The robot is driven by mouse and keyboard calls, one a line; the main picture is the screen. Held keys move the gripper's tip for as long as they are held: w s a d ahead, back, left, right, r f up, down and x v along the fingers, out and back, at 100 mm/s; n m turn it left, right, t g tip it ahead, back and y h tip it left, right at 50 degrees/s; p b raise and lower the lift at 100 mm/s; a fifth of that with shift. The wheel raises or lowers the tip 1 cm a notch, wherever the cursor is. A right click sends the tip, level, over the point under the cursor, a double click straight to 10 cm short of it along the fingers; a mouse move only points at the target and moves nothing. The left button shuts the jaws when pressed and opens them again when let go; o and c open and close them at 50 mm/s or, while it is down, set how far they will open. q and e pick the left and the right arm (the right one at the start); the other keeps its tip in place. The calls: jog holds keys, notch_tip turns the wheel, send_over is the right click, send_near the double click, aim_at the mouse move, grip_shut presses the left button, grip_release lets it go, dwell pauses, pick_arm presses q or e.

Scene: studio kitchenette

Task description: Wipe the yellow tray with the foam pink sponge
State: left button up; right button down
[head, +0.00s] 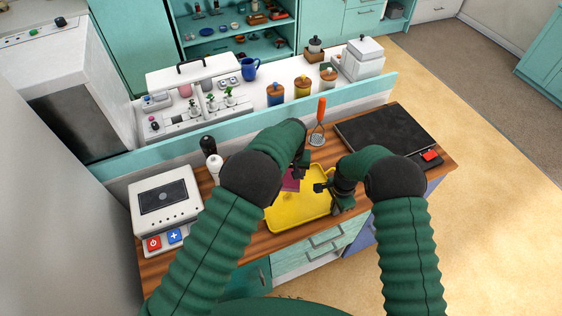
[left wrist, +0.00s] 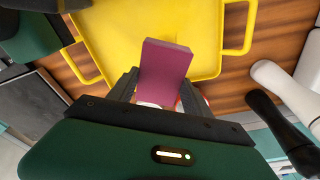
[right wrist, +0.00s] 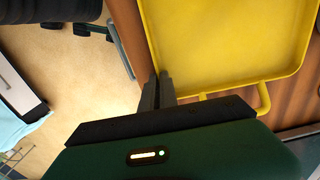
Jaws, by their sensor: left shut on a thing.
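The yellow tray (head: 288,216) lies on the wooden counter; it also shows in the left wrist view (left wrist: 112,32) and the right wrist view (right wrist: 225,45). My left gripper (head: 298,174) is shut on the pink sponge (left wrist: 165,72), which stands out from between its fingers over the tray. The sponge is partly visible in the head view (head: 291,182). Whether it touches the tray, I cannot tell. My right gripper (right wrist: 160,90) has its fingers together beside the tray's edge, close to a handle, with nothing visible between them.
A white device with red and blue buttons (head: 165,200) stands left on the counter.

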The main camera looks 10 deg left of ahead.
pick_arm(q)
jog(key=shift+s+d+f, duration=0.1)
jog(key=shift+s+d, duration=0.15)
jog(key=shift+s, duration=0.1)
jog(key=shift+f, duration=3)
jog(key=shift+f, duration=0.9)
jog(key=shift+a, duration=0.1)
